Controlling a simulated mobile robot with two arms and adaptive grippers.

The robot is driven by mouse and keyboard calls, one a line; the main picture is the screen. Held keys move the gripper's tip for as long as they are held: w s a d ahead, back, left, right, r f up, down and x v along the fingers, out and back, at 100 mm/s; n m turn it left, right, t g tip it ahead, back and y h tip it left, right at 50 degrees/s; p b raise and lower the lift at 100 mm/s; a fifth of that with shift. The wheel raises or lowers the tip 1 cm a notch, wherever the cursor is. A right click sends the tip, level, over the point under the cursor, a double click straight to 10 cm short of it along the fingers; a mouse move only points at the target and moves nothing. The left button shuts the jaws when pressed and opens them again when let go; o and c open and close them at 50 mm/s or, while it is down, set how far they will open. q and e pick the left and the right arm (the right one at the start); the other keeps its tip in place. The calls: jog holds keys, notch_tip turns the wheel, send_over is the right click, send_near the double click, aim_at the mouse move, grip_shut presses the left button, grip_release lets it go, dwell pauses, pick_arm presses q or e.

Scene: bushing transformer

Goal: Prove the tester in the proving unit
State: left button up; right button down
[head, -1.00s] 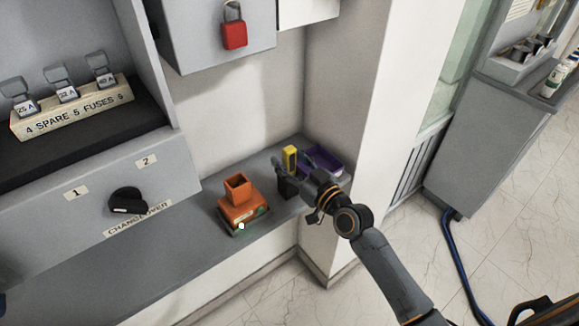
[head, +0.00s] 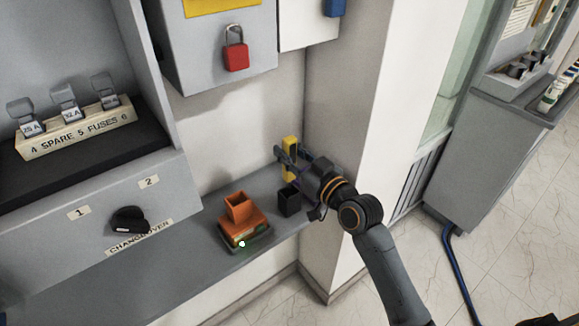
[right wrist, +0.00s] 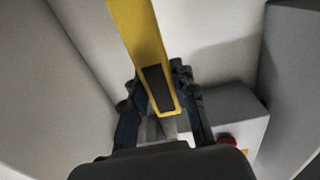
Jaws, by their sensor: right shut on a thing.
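The yellow tester (head: 290,160) is upright in my right gripper (head: 286,160), raised above the grey shelf. In the right wrist view the tester (right wrist: 138,40) shows as a yellow bar with a dark panel, between the two fingers (right wrist: 162,105). The orange proving unit (head: 241,217) stands on the shelf to the left of and below the gripper. It has a square open socket on top and a lit spot at its front. A black open holder (head: 289,202) stands empty on the shelf, below the tester. My left gripper is not in view.
The grey shelf (head: 185,245) is clear left of the proving unit. A changeover switch (head: 129,220) and a spare fuse rack (head: 75,130) are at the left. A red padlock (head: 236,55) hangs above. A white pillar (head: 350,110) stands right of the gripper.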

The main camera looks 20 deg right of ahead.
aim_at(293, 143)
notch_tip(293, 143, up, 3)
jog(key=shift+r+p, duration=0.1)
jog(key=shift+p, duration=0.6)
notch_tip(293, 143, up, 7)
jog(key=p, duration=0.7)
